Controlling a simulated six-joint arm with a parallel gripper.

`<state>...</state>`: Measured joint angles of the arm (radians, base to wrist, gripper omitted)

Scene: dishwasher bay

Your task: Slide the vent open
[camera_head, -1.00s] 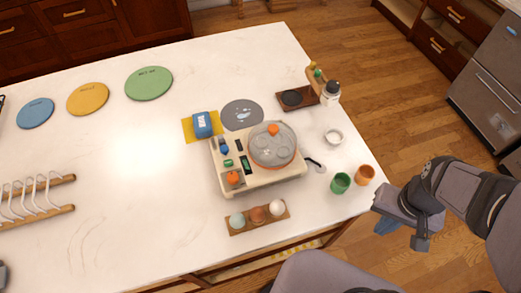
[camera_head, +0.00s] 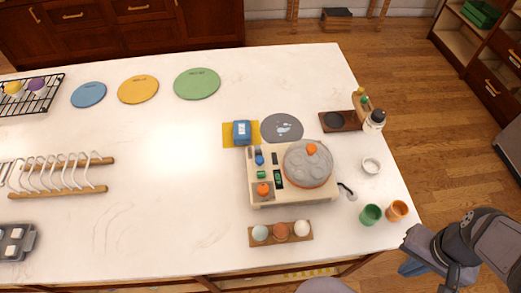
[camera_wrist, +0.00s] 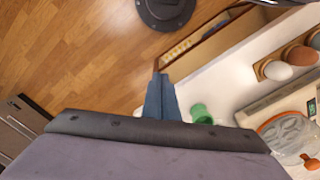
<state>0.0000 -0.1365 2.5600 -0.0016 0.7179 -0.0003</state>
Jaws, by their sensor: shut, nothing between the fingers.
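A cream egg cooker (camera_head: 268,199) stands on the white counter, with a round greyish lid (camera_head: 300,172) topped by an orange knob (camera_head: 312,149). Its left panel has a blue control (camera_head: 259,160), a green one (camera_head: 261,175) and an orange knob (camera_head: 263,189). I cannot pick out the vent for certain. In the wrist view the lid (camera_wrist: 284,128) shows at the lower right, partly cut off. My gripper (camera_head: 408,269) is beyond the counter's right edge, over the floor, away from the cooker. In the wrist view its blue fingers (camera_wrist: 159,92) are together and empty.
A green cup (camera_head: 370,215) and an orange cup (camera_head: 397,211) stand at the right edge, between gripper and cooker. An egg holder (camera_head: 281,233) lies in front.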

